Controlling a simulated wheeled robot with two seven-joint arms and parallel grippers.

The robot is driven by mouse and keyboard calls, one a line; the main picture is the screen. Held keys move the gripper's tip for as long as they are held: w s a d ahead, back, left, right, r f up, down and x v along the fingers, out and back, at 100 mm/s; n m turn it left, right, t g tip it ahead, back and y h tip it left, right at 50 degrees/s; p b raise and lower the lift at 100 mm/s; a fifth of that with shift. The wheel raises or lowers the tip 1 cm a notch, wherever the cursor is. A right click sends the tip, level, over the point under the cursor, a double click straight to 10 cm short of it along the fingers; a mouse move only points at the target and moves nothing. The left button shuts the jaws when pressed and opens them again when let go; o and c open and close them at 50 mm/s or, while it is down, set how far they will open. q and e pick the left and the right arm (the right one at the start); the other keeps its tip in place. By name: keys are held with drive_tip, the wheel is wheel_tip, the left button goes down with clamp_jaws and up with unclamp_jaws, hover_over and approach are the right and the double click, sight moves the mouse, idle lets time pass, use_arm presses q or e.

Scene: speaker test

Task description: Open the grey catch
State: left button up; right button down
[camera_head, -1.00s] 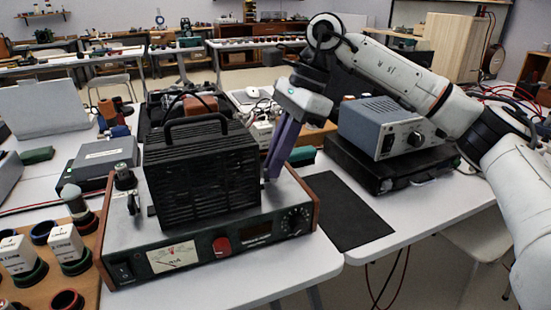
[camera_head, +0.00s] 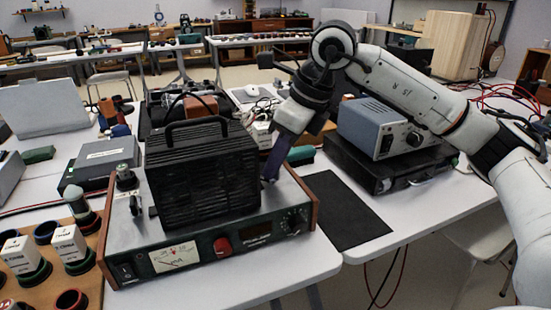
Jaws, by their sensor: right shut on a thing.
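A black ribbed box (camera_head: 200,175) with a carry handle stands on a wide instrument with a grey top (camera_head: 120,245), wooden side panels, a meter and a red knob. My right gripper (camera_head: 269,176) reaches down from above at the black box's right side. Its purple-grey fingers are shut, with the tips low by the instrument's top. The grey catch at the fingertips is mostly hidden by them. A similar small upright catch (camera_head: 134,202) shows on the box's left side, with nothing touching it. My left gripper is not in view.
A blue-grey power unit (camera_head: 378,125) on a black case (camera_head: 385,165) stands to the right, under my right arm. A black mat (camera_head: 345,210) lies clear between. A wooden board (camera_head: 45,270) with several coloured rings and white blocks is at the left.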

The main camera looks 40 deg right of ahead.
drive_tip(key=m, duration=0.2)
drive_tip(key=m+h, duration=0.1)
drive_tip(key=shift+a+r+m+t+p, duration=0.1)
drive_tip(key=shift+a+m+t+p, duration=0.05)
drive_tip(key=shift+m+t+p, duration=0.2)
drive_tip(key=m+h, duration=0.1)
drive_tip(key=m, duration=0.2)
drive_tip(key=shift+a, duration=0.1)
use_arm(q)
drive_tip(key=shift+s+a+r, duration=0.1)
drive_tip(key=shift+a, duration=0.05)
use_arm(e)
drive_tip(key=shift+m+h, duration=0.5)
drive_tip(key=shift+m, duration=0.05)
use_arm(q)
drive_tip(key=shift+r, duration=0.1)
use_arm(e)
drive_tip(key=c, duration=1.9)
unclamp_jaws()
drive_tip(key=shift+o, duration=0.2)
